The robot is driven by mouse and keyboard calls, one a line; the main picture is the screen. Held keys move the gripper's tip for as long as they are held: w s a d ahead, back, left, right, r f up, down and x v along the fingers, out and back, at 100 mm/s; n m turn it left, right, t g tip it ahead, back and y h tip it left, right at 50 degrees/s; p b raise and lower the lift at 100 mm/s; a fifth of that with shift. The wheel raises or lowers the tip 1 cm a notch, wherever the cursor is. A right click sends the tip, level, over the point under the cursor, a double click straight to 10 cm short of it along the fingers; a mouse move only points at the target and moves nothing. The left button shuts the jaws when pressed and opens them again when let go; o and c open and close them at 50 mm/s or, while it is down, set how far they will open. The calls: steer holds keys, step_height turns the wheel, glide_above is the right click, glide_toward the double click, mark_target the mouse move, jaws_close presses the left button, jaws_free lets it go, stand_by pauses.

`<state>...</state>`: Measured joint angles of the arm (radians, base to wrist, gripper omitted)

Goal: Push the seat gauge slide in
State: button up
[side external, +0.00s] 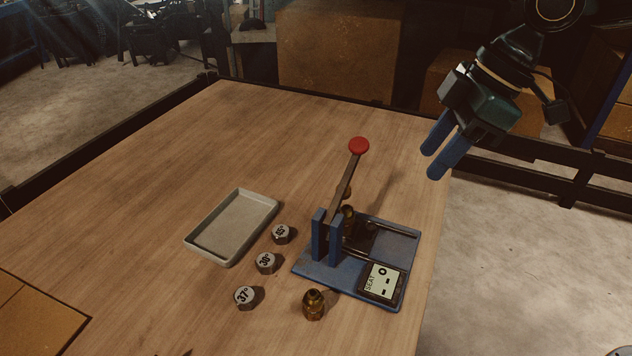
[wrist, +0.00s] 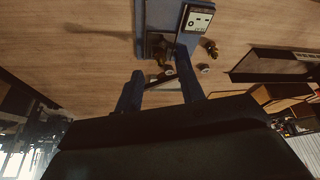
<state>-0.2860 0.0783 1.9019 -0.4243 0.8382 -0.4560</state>
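The crimper stands on a blue base plate (side external: 312,268) near the right table edge, with two blue uprights and a raised lever ending in a red knob (side external: 358,146). A brass piece (side external: 347,221) sits behind the uprights, partly hidden. A dark block with thin rails (side external: 385,232) lies to its right; I cannot tell how far in any slide sits. The gauge box marked SEAT (side external: 382,283) is at the plate's front right corner and shows in the wrist view (wrist: 197,20). My gripper (side external: 437,160) is open and empty, above and right of the crimper, apart from it.
A loose brass fitting (side external: 313,304) stands in front of the plate. Several marked hex pieces, one reading 37° (side external: 245,297), stand left of it. A grey tray (side external: 232,228) lies beyond them. The table's far left is clear. The raised lever stands left of my gripper.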

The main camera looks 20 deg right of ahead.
mark_target(372, 225)
steer(key=shift+w+a+f+n, duration=0.3)
steer(key=shift+w+a+n, duration=0.1)
steer(key=shift+a, duration=0.25)
steer(key=shift+a+f, duration=0.1)
steer(key=shift+f, duration=0.15)
steer(key=shift+x, duration=6.55)
steer(key=shift+s, duration=0.15)
jaws_close()
